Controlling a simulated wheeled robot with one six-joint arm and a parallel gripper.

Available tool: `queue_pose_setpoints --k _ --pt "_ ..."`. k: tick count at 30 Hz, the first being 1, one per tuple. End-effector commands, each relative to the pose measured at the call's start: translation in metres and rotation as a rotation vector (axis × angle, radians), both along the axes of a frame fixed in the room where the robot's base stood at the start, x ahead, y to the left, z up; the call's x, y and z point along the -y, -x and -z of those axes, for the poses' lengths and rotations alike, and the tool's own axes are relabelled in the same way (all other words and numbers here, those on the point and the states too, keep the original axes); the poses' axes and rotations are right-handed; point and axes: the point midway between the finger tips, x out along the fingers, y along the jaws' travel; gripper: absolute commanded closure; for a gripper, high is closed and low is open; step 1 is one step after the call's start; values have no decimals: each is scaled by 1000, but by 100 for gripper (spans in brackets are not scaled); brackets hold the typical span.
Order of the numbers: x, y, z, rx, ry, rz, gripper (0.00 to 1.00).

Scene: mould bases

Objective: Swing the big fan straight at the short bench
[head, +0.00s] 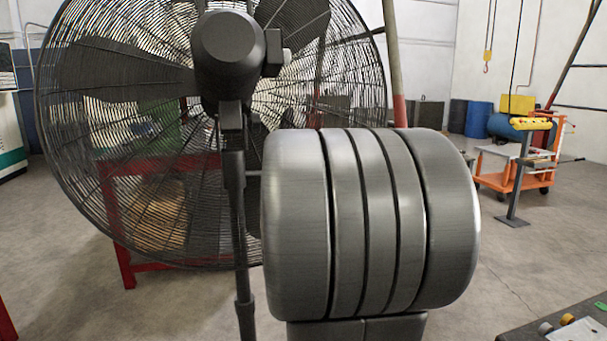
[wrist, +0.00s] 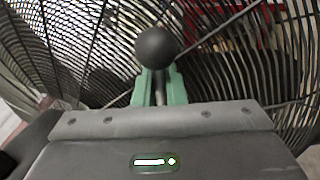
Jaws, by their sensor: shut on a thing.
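The big fan (head: 125,75) stands at the left and centre of the head view, with a round dark wire cage, a motor housing (head: 228,48) facing me and a post below it. In the wrist view its cage (wrist: 75,45) fills the background. My gripper (wrist: 158,82) has green fingers shut on a thin handle topped by a black ball (wrist: 155,47), in front of the cage. In the head view my thick grey arm hides the gripper and handle. A red-framed bench (head: 112,205) stands behind the fan, seen partly through the cage; I cannot tell if it is the short bench.
An orange cart (head: 515,180) and a yellow-topped stand (head: 522,165) are at the right. A dark tabletop (head: 575,322) with small items cuts into the lower right corner. Blue drums (head: 478,118) stand at the back. The floor at the right is mostly clear.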

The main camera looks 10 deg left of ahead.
Motion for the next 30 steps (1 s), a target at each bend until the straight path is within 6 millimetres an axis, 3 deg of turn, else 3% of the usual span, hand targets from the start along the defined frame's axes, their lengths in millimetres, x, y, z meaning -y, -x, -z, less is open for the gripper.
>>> queue_pose_setpoints --k 2,3,6,17,23,30 --pt "0 0 3 -5 1 1 100" --pt "0 0 3 -5 1 1 83" --pt "0 0 2 -4 1 0 69" --pt "2 5 0 0 0 0 69" --pt "14 32 -2 1 1 2 69" --pt "33 78 -4 0 1 3 69"
